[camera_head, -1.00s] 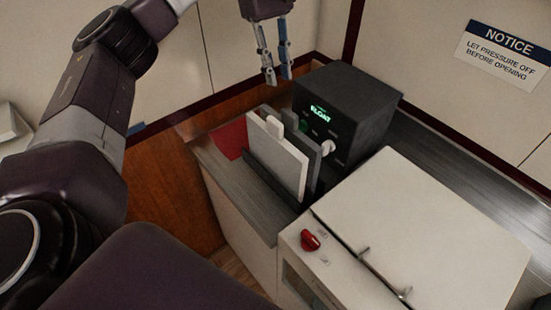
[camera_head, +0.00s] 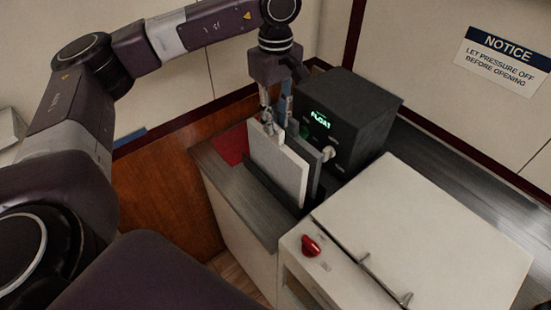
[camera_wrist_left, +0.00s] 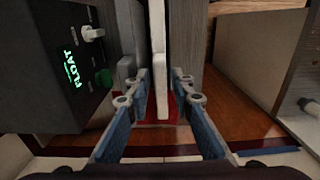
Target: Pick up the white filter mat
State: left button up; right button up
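The white filter mat (camera_head: 279,166) stands upright in a dark holder on the grey counter, beside a dark grey panel (camera_head: 315,172). In the left wrist view the mat is seen edge-on from above, with a white tab (camera_wrist_left: 162,88) on its top edge. My left gripper (camera_head: 276,128) is at the mat's top edge, pointing down. In the left wrist view its two fingers (camera_wrist_left: 160,92) are apart, one on each side of the white tab, with visible gaps. The fingers hide part of the tab in the head view. My right gripper is not in view.
A black box with a green lit display (camera_head: 350,115) stands close behind the panels, its white knob (camera_head: 329,153) near the grey panel. A red sheet (camera_head: 232,145) lies left of the mat. A white cabinet (camera_head: 425,230) with a red knob (camera_head: 310,245) is at right front.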

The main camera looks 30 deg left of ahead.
pick_arm(q)
jog(key=shift+f, duration=0.75)
grip_shut()
jog(key=shift+w+r, duration=0.1)
jog(key=shift+r, duration=0.15)
